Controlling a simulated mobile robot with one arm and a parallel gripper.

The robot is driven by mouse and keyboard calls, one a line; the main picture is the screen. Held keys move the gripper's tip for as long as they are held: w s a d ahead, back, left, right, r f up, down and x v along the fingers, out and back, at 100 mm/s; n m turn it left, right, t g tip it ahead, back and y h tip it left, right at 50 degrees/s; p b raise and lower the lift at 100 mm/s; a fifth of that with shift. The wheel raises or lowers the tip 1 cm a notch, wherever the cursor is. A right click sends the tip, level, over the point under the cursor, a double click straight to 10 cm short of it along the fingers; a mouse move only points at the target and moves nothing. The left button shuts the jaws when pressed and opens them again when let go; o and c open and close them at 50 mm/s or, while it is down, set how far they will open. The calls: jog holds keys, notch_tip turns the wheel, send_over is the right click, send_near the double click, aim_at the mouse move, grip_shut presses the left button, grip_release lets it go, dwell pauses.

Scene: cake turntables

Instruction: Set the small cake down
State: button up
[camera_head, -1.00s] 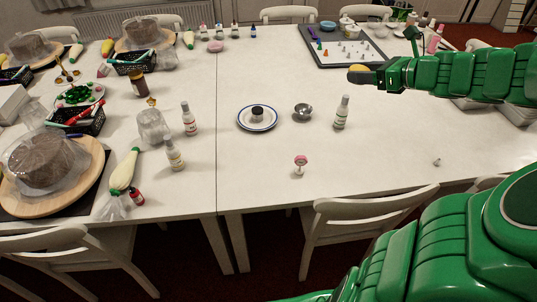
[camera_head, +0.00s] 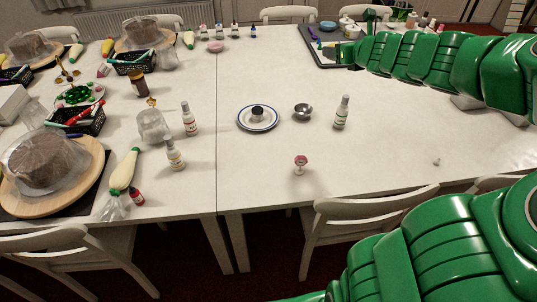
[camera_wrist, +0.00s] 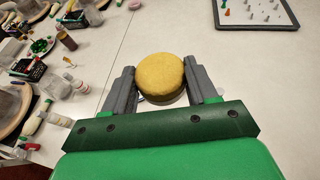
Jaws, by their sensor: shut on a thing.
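The small cake (camera_wrist: 160,78), round and yellow with a browner side, is between the two grey fingers of my gripper (camera_wrist: 159,70) in the wrist view. The fingers are shut on its sides and it is held above the white table. In the head view my gripper (camera_head: 338,52) is at the back, beside the dark-edged tray with small figures; I cannot make out the cake clearly there. A blue-rimmed white plate (camera_head: 243,121) with a small dark round item on it stands mid-table. A small pink-topped stand (camera_head: 301,160) is near the front edge.
A metal bowl (camera_head: 303,111) and a white bottle (camera_head: 341,112) stand near the plate. The tray (camera_wrist: 258,26) is at upper right in the wrist view. Cakes on boards, bottles and baskets crowd the left. The table's right half is mostly clear.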

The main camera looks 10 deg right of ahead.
aim_at(331, 45)
jog(key=shift+w+a+m+t+h, duration=0.15)
jog(key=shift+w+a+m+h, duration=0.25)
jog(key=shift+w+m+h, duration=0.25)
jog(key=shift+w+a+m+t+h, duration=0.15)
jog(key=shift+w+a+m+h, duration=0.25)
jog(key=shift+w, duration=0.3)
jog(key=shift+f+h, duration=0.1)
jog(key=shift+h, duration=0.15)
jog(key=shift+w+a+m+h, duration=0.25)
jog(key=shift+w+a+h, duration=0.05)
jog(key=shift+w+a, duration=0.05)
jog(key=shift+w+a+f+m+h, duration=0.1)
jog(key=shift+w+a+m+h, duration=0.4)
jog(key=shift+a+m+h, duration=0.3)
jog(key=shift+h, duration=0.3)
jog(key=shift+w+a+m, duration=0.1)
jog(key=shift+a+m, duration=0.25)
jog(key=shift+m, duration=0.05)
